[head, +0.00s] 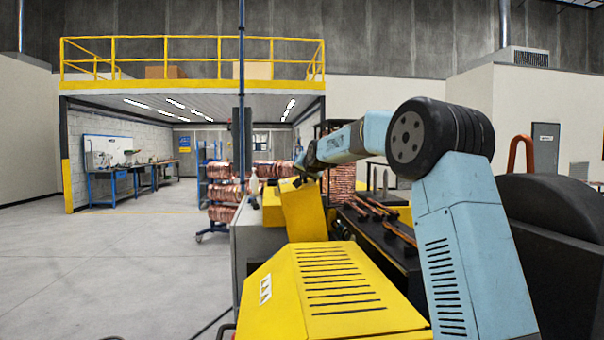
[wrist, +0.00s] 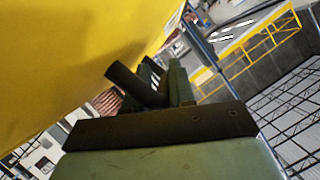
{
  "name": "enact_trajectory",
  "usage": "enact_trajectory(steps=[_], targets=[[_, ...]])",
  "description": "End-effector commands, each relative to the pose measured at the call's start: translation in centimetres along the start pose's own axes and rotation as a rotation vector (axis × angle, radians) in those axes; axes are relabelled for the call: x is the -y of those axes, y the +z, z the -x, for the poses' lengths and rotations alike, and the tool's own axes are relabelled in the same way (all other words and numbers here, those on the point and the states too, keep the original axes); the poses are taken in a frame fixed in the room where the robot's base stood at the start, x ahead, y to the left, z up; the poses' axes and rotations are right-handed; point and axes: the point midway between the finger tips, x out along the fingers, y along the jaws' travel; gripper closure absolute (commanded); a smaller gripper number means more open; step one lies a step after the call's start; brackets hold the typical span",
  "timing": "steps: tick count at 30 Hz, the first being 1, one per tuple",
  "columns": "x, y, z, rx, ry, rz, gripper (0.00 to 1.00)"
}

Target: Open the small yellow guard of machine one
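A small yellow guard (head: 304,211) stands tilted on the machine, in the middle of the head view. My arm reaches over from the right, and my gripper (head: 308,168) is at the guard's upper edge, small and dark there. In the wrist view a large yellow surface (wrist: 75,55), which looks like the guard up close, fills the upper left. My gripper's dark fingers (wrist: 165,84) point up beside it. A short dark bar (wrist: 134,86), perhaps a handle, lies slantwise at the fingers. I cannot tell whether the fingers grip it.
A larger yellow slotted cover (head: 322,292) fills the near foreground. Copper tubes (head: 382,212) lie on the dark machine bed to the right of the guard. A rack of copper coils (head: 224,203) stands behind on the left. The floor (head: 110,255) at left is clear.

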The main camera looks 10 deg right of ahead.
Motion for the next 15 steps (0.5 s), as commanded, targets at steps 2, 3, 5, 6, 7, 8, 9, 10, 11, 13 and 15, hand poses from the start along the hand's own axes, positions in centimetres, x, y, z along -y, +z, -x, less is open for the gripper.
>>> enact_trajectory(steps=[2, 3, 5, 6, 7, 8, 9, 10, 11, 13, 15], targets=[[-0.16, 0.07, -0.09, 0.001, 0.002, 0.0, 0.7], [-0.12, 0.02, -0.07, 0.0, 0.001, 0.0, 0.66], [-0.07, -0.04, -0.03, -0.001, 0.0, 0.0, 0.6], [-0.05, -0.06, -0.02, -0.002, 0.0, 0.0, 0.6], [-0.05, -0.08, -0.01, -0.002, 0.0, 0.0, 0.6], [-0.03, -0.1, 0.0, -0.002, 0.0, 0.0, 0.6], [-0.02, -0.12, 0.01, -0.003, -0.001, 0.0, 0.6], [-0.01, -0.13, 0.01, -0.003, -0.001, 0.0, 0.6], [0.0, -0.14, 0.02, -0.003, -0.001, 0.0, 0.6], [0.03, -0.19, 0.11, -0.004, -0.001, 0.0, 0.6], [0.06, -0.25, 0.39, -0.005, -0.002, 0.0, 0.6]])
